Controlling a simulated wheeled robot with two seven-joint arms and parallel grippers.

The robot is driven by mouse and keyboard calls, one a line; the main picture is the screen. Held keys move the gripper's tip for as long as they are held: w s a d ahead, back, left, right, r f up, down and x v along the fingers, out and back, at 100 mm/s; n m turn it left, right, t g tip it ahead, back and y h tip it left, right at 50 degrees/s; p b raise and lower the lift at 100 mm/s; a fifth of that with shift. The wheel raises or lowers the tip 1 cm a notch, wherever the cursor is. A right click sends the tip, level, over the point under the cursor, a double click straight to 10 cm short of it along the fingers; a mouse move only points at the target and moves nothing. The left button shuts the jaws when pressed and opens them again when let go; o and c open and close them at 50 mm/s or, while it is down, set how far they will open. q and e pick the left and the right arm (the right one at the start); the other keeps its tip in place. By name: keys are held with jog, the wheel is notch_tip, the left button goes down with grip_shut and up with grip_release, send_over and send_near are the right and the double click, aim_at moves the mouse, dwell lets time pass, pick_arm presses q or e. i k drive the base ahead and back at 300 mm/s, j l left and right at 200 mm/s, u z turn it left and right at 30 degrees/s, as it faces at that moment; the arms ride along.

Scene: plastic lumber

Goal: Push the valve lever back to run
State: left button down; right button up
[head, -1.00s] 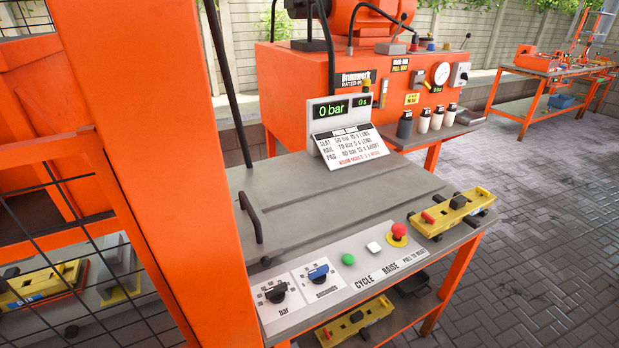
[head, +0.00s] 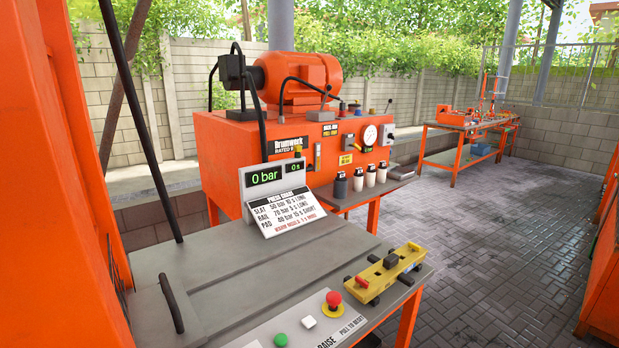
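The orange power unit (head: 245,160) stands behind the press table, with an orange motor on top. On its top edge a grey block (head: 321,116) carries a short thin lever (head: 327,97), which stands tilted. I cannot tell for sure whether this is the valve lever, and no run mark is readable. A pressure gauge (head: 370,135) and small switches sit on the unit's front. The display (head: 265,177) reads 0 bar and 0 s. Neither of my grippers is in view.
The grey press table (head: 240,255) lies in front, with a yellow fixture (head: 385,270), a red stop button (head: 333,299) and a green button (head: 281,340). Several bottles (head: 358,179) stand on a side shelf. An orange frame is at left. Paved floor (head: 500,260) is clear at right.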

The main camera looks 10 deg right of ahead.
aim_at(329, 87)
jog(key=i+l+z, duration=0.35)
jog(key=l+z, duration=0.15)
jog(key=l, duration=0.2)
jog(key=i+l+z, duration=0.95)
jog(key=i+l, duration=0.1)
jog(key=i, duration=0.35)
jog(key=i+l, duration=0.15)
jog(key=i, duration=0.3)
jog(key=i+l, duration=0.1)
jog(key=i, duration=0.35)
jog(key=i+j+u, duration=0.15)
jog(key=i+u, duration=0.6)
jog(key=i, duration=0.15)
jog(key=i+l+u, duration=0.2)
jog(key=i+u, duration=0.2)
jog(key=i+l+u, duration=0.35)
jog(key=i, duration=0.15)
jog(key=i+u, duration=0.25)
jog(key=u, duration=0.15)
jog(key=i+l+u, duration=0.2)
jog(key=u, duration=0.25)
jog(key=i+l+u, duration=0.2)
jog(key=u, duration=0.2)
jog(key=i+l+u, duration=0.2)
jog(key=u, duration=0.25)
jog(key=i+l+u, duration=0.1)
jog(key=l+u, duration=0.3)
